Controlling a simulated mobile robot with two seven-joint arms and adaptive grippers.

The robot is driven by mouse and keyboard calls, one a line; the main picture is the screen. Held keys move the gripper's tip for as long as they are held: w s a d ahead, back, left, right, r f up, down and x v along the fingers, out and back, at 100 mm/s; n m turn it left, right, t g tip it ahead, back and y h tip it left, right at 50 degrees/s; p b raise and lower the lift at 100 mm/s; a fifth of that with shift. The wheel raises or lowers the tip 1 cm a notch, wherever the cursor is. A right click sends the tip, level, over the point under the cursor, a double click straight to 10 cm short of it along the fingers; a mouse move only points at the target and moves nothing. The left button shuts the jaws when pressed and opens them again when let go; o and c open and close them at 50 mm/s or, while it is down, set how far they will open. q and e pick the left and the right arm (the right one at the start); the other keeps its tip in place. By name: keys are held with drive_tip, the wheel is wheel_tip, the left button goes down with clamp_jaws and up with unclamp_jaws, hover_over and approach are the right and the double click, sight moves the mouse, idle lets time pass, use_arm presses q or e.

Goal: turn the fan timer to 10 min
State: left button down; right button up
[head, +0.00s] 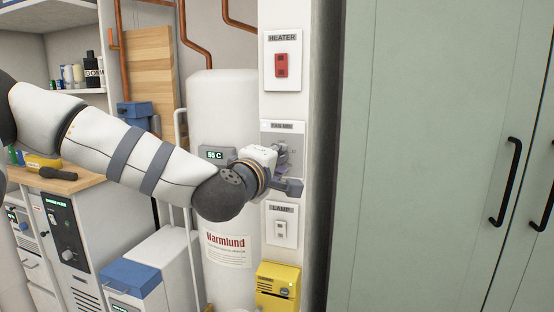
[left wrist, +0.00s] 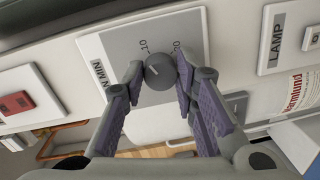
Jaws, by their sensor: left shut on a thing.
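The fan timer is a grey panel (head: 298,141) labelled FAN MIN on the white post, between the heater and lamp switches. In the left wrist view the panel (left wrist: 112,48) carries a round dark grey knob (left wrist: 160,74) with a short pale pointer mark. The mark points toward the upper left, roughly to the side of the printed 10; its exact setting is hard to read. My left gripper (head: 286,168) is at the panel, and in the left wrist view its two fingertips (left wrist: 159,70) are closed on opposite sides of the knob. In the head view the gripper hides the knob. My right gripper is not in view.
The heater switch (head: 282,66) is above the panel and the lamp switch (head: 281,228) below. A yellow box (head: 278,291) is lower on the post. The white boiler (head: 222,100) stands left, behind my arm. A green cabinet (head: 430,150) fills the right.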

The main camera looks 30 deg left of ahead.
use_arm(q)
drive_tip(key=shift+a+r+m, duration=0.1)
drive_tip(key=shift+r+m, duration=0.15)
drive_tip(key=shift+m, duration=0.35)
drive_tip(key=c, duration=1.3)
unclamp_jaws()
drive_tip(key=shift+w+f, duration=0.1)
drive_tip(key=shift+f, duration=0.05)
drive_tip(key=v, duration=0.7)
drive_tip(key=shift+s, duration=0.3)
